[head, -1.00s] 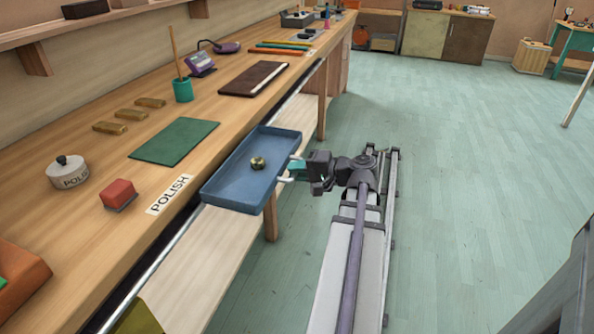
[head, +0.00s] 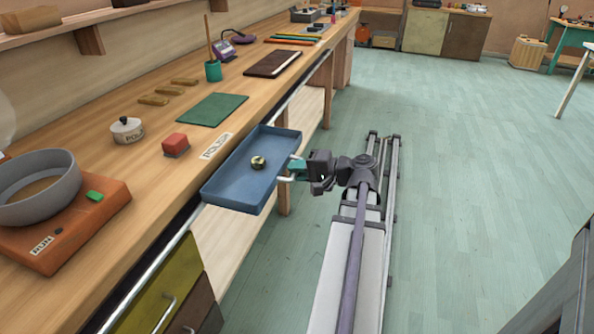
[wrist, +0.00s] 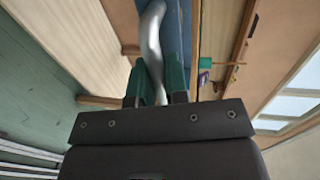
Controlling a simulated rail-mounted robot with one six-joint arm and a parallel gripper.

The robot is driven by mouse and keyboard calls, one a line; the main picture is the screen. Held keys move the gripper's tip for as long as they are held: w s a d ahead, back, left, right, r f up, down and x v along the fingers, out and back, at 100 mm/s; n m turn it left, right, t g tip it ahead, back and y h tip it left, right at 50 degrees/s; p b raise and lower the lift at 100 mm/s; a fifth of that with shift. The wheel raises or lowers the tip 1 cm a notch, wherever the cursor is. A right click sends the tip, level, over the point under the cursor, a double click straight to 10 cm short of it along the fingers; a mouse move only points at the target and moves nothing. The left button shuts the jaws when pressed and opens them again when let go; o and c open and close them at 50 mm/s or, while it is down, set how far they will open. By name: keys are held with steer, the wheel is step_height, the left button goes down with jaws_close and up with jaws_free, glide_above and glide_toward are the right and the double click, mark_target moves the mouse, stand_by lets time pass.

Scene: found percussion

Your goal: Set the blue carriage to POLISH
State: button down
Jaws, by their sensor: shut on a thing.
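The blue carriage (head: 236,188) is a shallow tray on the rail (head: 188,222) along the bench's front edge, with a small brass-coloured round piece (head: 258,162) inside. The POLISH label (head: 216,146) lies on the bench beside the middle of the carriage's bench-side edge. My gripper (head: 290,171) is at the carriage's right side, shut on its pale metal handle (head: 284,180). In the wrist view, the green fingers (wrist: 160,84) close around the curved handle (wrist: 152,38), with a strip of the blue carriage (wrist: 178,28) beyond. The fingers partly hide the handle.
An orange base marked RUN (head: 62,232) with a grey bowl (head: 40,188) is at the near left. Drawers (head: 160,300) are below. The floor at right is clear.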

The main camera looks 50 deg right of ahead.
steer(key=shift+a, duration=0.1)
stand_by(0.3)
steer(key=c, duration=1.1)
jaws_free()
steer(key=shift+c, duration=0.2)
steer(key=p+v, duration=0.2)
steer(key=v, duration=0.8)
steer(key=shift+s, duration=0.35)
steer(key=shift+r, duration=0.15)
